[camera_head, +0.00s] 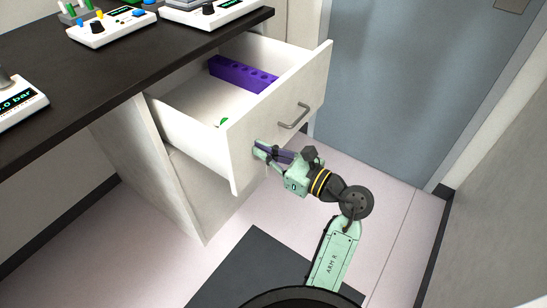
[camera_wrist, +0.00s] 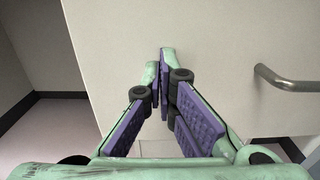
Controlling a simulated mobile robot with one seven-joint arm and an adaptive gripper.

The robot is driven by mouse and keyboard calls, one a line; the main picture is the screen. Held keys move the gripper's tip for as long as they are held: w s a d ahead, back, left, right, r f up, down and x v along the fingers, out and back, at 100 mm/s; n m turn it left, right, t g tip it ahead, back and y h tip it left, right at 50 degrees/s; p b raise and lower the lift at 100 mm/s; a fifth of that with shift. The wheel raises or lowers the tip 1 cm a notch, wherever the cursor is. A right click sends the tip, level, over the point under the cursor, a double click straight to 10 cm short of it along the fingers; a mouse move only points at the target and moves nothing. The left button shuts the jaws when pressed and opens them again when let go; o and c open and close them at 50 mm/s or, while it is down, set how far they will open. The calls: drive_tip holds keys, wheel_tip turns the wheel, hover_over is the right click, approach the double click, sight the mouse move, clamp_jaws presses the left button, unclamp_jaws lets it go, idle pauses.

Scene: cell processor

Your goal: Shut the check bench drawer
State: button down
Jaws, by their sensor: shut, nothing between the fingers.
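The check bench drawer (camera_head: 180,108) is pulled well out from under the dark bench top (camera_head: 90,65). Its pale front panel (camera_head: 280,120) carries a grey bar handle (camera_head: 293,117). In the wrist view the front panel (camera_wrist: 225,35) fills most of the picture, with the handle (camera_wrist: 285,80) at the right. My gripper (camera_head: 262,150) is shut and empty, with its tips at the drawer front, left of and below the handle. In the wrist view my gripper (camera_wrist: 162,80) points at the panel. I cannot tell whether the tips touch it.
A purple rack (camera_head: 240,74) and a small green item (camera_head: 223,122) lie inside the drawer. Instruments with displays (camera_head: 110,27) stand on the bench. A grey-blue door (camera_head: 400,80) is behind at the right. The floor (camera_head: 385,215) right of my arm is clear.

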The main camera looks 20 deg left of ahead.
drive_tip(key=p+x, duration=0.1)
drive_tip(key=x, duration=2.5)
drive_tip(key=shift+a+f, duration=0.1)
drive_tip(key=shift+a, duration=0.1)
drive_tip(key=shift+w, duration=0.1)
